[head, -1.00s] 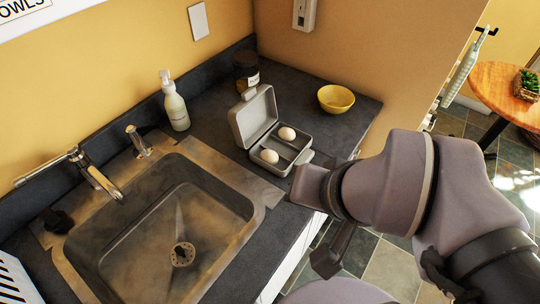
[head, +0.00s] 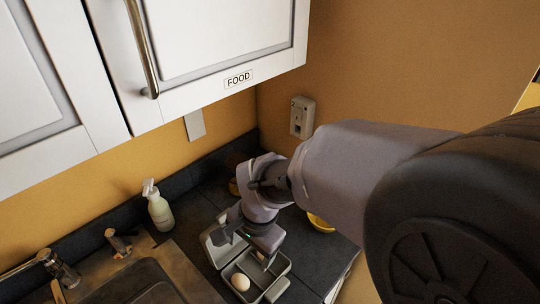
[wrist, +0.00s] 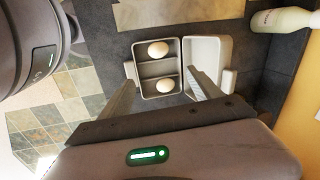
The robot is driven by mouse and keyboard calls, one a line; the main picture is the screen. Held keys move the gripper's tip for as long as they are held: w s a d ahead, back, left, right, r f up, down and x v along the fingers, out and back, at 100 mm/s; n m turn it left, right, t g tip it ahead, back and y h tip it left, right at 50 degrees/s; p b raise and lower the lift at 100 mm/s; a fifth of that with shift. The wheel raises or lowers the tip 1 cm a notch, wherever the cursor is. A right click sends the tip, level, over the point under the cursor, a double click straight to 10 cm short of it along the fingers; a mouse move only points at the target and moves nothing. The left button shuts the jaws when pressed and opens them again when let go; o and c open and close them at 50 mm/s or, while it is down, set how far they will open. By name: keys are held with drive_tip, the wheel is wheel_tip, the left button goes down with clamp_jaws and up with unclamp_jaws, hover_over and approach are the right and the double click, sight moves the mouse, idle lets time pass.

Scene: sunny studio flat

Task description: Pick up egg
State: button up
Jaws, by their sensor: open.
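Two pale eggs lie in the open grey egg box on the dark counter. In the wrist view one egg (wrist: 158,49) is in the far compartment and the other egg (wrist: 164,86) is in the nearer one. The box's egg tray (wrist: 145,70) lies left of its raised lid (wrist: 203,58). In the head view one egg (head: 240,282) shows, and my arm hides the other. My gripper (wrist: 160,88) is open and empty above the box, its fingers spread to either side of the nearer egg in the wrist view. I cannot tell its exact height.
A soap bottle (head: 158,207) stands by the sink (head: 130,285) at the left. A yellow bowl (head: 320,223) is partly hidden behind my arm. White cupboards (head: 200,50) hang above the counter. A wall socket (head: 302,116) is at the back.

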sight(241, 280)
drive_tip(key=a+f+b, duration=0.1)
drive_tip(key=f, duration=0.3)
drive_tip(key=f+b, duration=0.1)
drive_tip(key=f, duration=0.3)
drive_tip(key=a+f+b, duration=0.1)
drive_tip(key=f+b, duration=0.1)
drive_tip(key=f, duration=0.2)
drive_tip(key=shift+a+f, duration=0.3)
drive_tip(key=shift+a, duration=0.05)
drive_tip(key=f+b, duration=0.1)
drive_tip(key=f, duration=0.1)
drive_tip(key=a+f+b, duration=0.1)
drive_tip(key=f, duration=0.1)
drive_tip(key=shift+w+f, duration=0.2)
drive_tip(key=shift+d+r, duration=0.1)
